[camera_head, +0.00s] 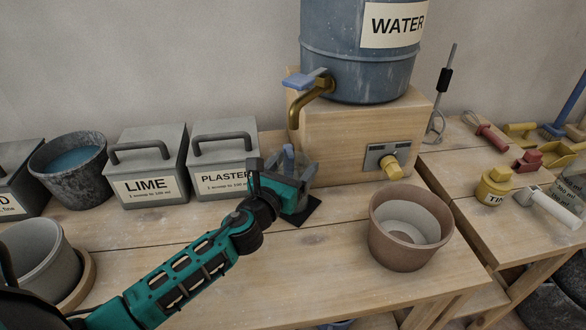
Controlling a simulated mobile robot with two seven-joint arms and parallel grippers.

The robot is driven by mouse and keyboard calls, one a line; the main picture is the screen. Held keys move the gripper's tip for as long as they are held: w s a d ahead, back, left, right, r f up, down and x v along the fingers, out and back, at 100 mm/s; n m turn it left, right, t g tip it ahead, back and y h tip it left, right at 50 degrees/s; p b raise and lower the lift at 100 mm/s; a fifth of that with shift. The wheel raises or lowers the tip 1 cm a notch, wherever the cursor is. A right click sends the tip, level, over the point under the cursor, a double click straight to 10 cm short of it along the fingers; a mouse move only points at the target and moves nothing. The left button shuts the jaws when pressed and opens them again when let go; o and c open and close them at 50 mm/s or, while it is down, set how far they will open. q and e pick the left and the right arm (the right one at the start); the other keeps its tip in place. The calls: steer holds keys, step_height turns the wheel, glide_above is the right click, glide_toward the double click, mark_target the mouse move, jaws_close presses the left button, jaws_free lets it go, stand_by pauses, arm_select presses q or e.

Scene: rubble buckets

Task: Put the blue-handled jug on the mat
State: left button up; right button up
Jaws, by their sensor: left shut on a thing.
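The blue-handled jug (308,172) is a clear, greyish vessel in the middle of the bench, mostly hidden behind my left gripper. Its blue handle (289,154) shows upright above the jaws. My left gripper (288,178) is shut on the jug, reaching in from the lower left. The dark mat (306,214) lies flat on the bench, directly below and in front of the jug in the picture. Whether the jug's base touches the mat is hidden by the gripper. My right gripper is not in view.
The water barrel (340,60) stands on a wooden block with its brass tap (300,108) just above the jug. Boxes of lime (146,160) and plaster (222,150) stand left. A brown bucket (400,245) stands at the front right. Bench between is clear.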

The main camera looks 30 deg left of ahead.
arm_select(q)
steer(key=shift+f, duration=0.15)
steer(key=o, duration=1.5)
steer(key=shift+r, duration=0.3)
steer(key=s+b, duration=0.1)
steer(key=s, duration=1.1)
steer(key=shift+d+f, duration=0.1)
